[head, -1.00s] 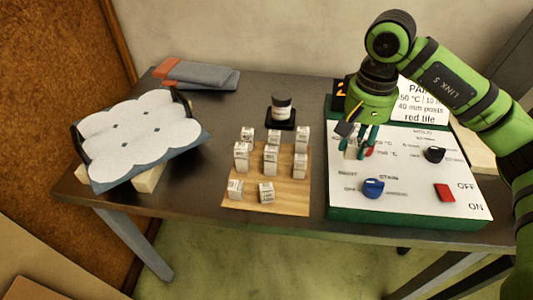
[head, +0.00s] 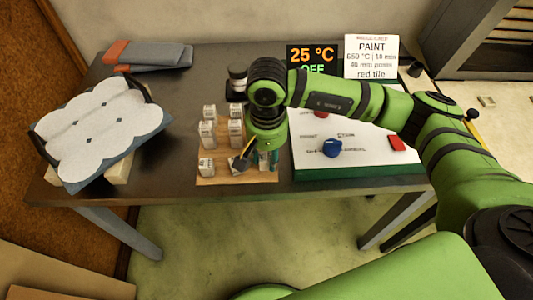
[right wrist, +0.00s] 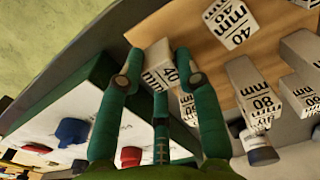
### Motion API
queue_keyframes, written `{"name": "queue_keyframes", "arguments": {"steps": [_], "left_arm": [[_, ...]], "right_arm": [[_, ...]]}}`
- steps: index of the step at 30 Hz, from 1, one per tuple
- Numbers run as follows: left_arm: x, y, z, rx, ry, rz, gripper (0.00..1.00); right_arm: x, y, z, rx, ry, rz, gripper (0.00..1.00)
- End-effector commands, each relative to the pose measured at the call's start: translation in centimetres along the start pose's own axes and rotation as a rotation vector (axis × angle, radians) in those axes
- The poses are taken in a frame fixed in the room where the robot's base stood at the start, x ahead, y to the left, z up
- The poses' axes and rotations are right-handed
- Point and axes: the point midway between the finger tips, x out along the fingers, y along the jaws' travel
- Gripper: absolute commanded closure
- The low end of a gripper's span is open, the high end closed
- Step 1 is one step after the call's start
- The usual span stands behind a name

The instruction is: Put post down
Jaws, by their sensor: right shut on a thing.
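My right gripper (head: 258,162) points down over the right front part of the wooden board (head: 212,181). In the right wrist view the gripper (right wrist: 158,80) is shut on a small white post (right wrist: 157,60) marked 40 mm. The held post is at the board's edge, beside the control box; I cannot tell whether its base touches the board. My right arm hides the board's right side in the head view. My left gripper is not in view.
The control box (head: 355,150) with a blue knob (head: 332,148) and red switch (head: 397,143) stands right of the board. A dark jar (head: 237,80) is behind it. A white scalloped panel (head: 95,128) lies tilted at left. Bare table lies between panel and board.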

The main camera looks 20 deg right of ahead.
Motion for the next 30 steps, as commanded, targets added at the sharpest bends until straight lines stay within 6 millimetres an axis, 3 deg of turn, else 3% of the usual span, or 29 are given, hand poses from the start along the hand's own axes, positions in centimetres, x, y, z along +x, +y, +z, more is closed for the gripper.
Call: {"name": "queue_keyframes", "arguments": {"steps": [5, 16, 17, 18, 19, 30], "left_arm": [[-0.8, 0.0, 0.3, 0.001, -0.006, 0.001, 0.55], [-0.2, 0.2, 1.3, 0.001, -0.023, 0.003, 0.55], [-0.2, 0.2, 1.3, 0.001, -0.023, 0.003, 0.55], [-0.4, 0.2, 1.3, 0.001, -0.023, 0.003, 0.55], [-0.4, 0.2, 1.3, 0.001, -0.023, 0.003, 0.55], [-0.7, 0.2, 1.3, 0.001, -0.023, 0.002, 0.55]], "right_arm": [[1.6, 0.0, 0.0, 0.000, 0.000, 0.000, 1.00], [2.1, 0.0, -0.1, -0.001, 0.001, -0.001, 1.00], [2.0, 0.0, -0.1, -0.001, 0.001, -0.001, 0.62], [1.9, 0.0, -0.1, 0.000, 0.001, 0.000, 0.46], [1.9, 0.0, -0.1, 0.000, 0.001, 0.000, 0.42], [1.6, 0.0, -0.1, 0.000, 0.001, 0.000, 0.42]]}}
